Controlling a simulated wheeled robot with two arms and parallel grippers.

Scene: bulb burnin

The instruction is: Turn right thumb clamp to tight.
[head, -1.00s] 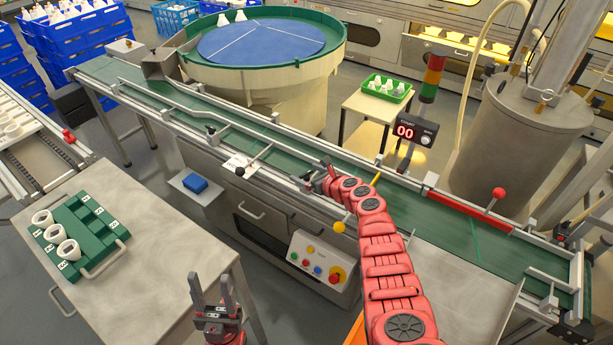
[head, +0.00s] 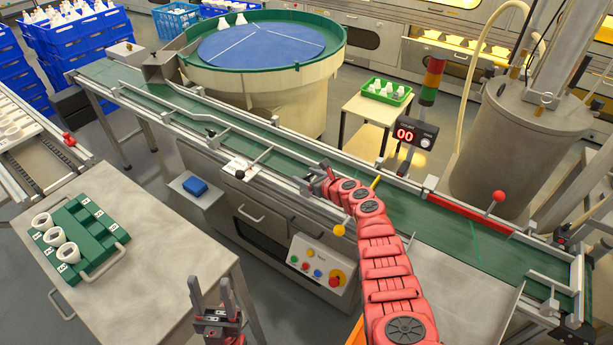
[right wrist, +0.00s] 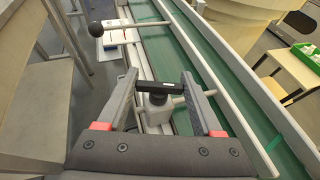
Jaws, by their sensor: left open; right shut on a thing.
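The right thumb clamp (right wrist: 157,97) sits on the near rail of the green conveyor, with a black bar-shaped top on a grey body. My right gripper (right wrist: 160,82) has its two fingers on either side of the black bar, shut on it. In the head view my right gripper (head: 326,172) is at the near rail and hides most of this clamp. My left gripper (head: 212,285) is open and empty, upright beside the steel table at the lower left, away from the conveyor.
Another clamp rod with a black ball (right wrist: 96,29) lies further along the rail. A yellow ball knob (head: 338,230) is just below my right gripper. A red ball lever (head: 498,196) stands on the far rail. The green belt (head: 440,222) is clear near my right arm.

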